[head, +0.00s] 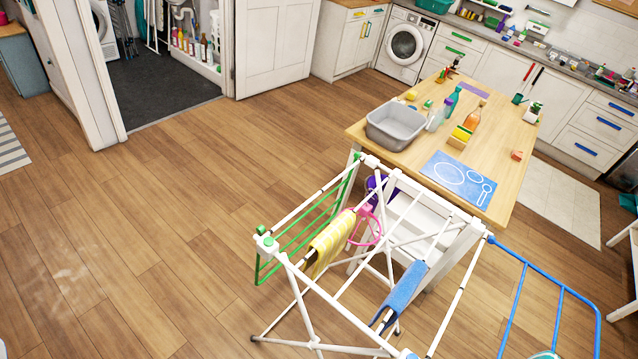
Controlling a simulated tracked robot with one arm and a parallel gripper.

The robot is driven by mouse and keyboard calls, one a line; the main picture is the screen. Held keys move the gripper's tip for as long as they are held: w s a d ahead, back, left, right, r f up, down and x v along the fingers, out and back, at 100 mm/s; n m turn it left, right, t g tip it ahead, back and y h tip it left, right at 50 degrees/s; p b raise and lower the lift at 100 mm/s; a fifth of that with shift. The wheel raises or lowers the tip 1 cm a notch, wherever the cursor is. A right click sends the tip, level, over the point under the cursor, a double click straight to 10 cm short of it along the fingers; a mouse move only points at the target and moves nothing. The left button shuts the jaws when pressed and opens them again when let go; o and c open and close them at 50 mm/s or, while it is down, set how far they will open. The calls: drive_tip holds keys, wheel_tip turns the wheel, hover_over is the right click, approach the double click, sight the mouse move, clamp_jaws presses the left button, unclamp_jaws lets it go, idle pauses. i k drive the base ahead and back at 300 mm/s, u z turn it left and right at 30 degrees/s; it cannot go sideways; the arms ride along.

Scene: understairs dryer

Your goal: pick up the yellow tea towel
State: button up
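The yellow tea towel (330,242) hangs folded over a rail of the white drying rack (290,275), near its left side. It has pale stripes, and its lower part hangs down inside the rack's frame. A pink ring-shaped item (374,228) hangs close to its right. A blue cloth (402,292) hangs over another rail further right and nearer to me. My gripper is not in view.
A wooden island table (410,160) behind the rack carries a grey basin (395,125), bottles and a blue mat (459,180). The rack's green wing (312,225) and blue wing (548,300) stick out sideways. Wooden floor (150,240) at the left is clear.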

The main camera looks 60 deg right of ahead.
sight(328, 245)
drive_tip(key=u, duration=0.05)
drive_tip(key=i, duration=1.45)
drive_tip(key=z, duration=2.25)
